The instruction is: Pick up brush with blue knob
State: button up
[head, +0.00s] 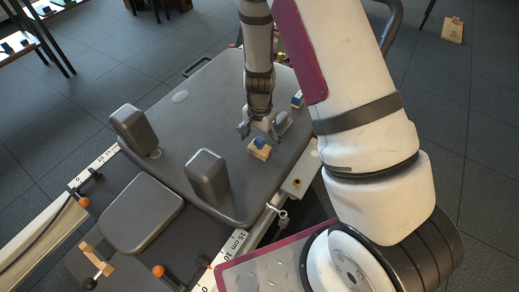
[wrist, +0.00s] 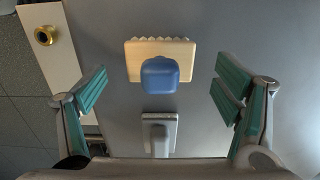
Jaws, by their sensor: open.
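The brush with the blue knob (head: 259,149) sits on the grey padded surface of the reformer in the head view. In the wrist view its pale block (wrist: 160,52) lies flat with a ridged far edge, and the blue knob (wrist: 160,83) stands on top, facing the camera. My gripper (head: 262,130) is just above and beside the brush in the head view. In the wrist view my gripper (wrist: 162,95) is open, one green-padded finger on each side of the brush. Neither finger appears to touch it.
The grey carriage pad (head: 190,125) is mostly clear. Two upright shoulder blocks (head: 207,178) stand nearer the camera. Another blue and pale item (head: 297,100) lies to the right, beyond my gripper. A brass fitting (wrist: 44,35) shows on the pale rail at left.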

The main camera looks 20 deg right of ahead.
aim_at(260, 147)
notch_tip(260, 147, down, 4)
jog(key=shift+r+b, duration=0.15)
jog(key=shift+b, duration=0.55)
jog(key=shift+r, duration=0.1)
jog(key=c, duration=1.4)
jog(key=shift+r, duration=0.1)
jog(key=shift+r+p, duration=0.45)
jog(key=shift+r, duration=0.2)
notch_tip(260, 147, up, 2)
jog(key=shift+p, duration=0.6)
jog(key=s+r+p, duration=0.1)
jog(key=s+p, duration=0.5)
jog(key=s, duration=1)
jog(key=shift+r, duration=0.3)
